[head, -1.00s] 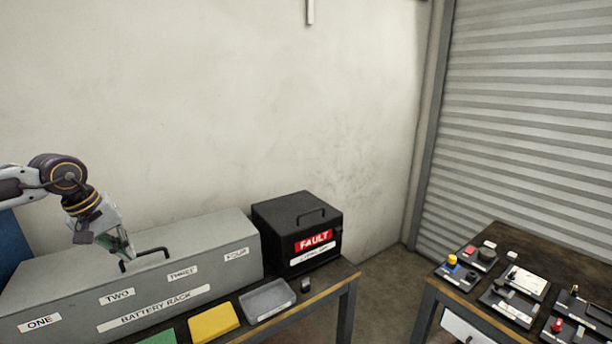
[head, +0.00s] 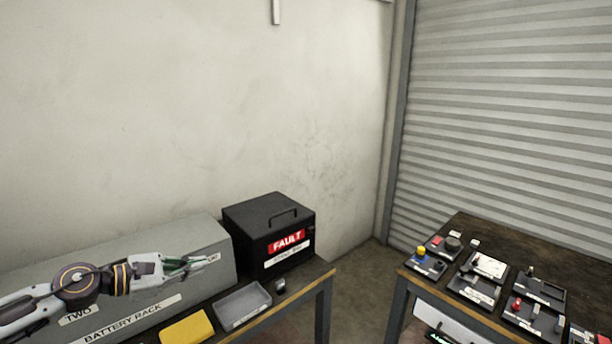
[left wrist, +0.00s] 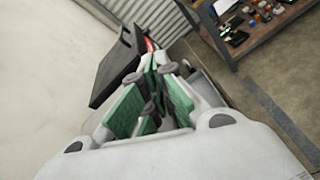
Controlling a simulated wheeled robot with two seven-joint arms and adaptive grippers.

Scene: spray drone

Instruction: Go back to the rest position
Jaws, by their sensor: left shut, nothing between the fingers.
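My left gripper (head: 207,262) reaches in from the left in the head view, in front of the grey battery rack (head: 135,318). It points right and is empty. Its green-padded fingers are shut in the left wrist view (left wrist: 158,88). The arm hides part of the rack's front and its labels. My right gripper is in neither view.
A black FAULT box (head: 270,230) stands at the rack's right end. A grey tray (head: 243,306), a yellow mat (head: 187,328) and a small dark item (head: 280,286) lie in front. A second table (head: 480,215) with several small parts stands at right, beyond a floor gap.

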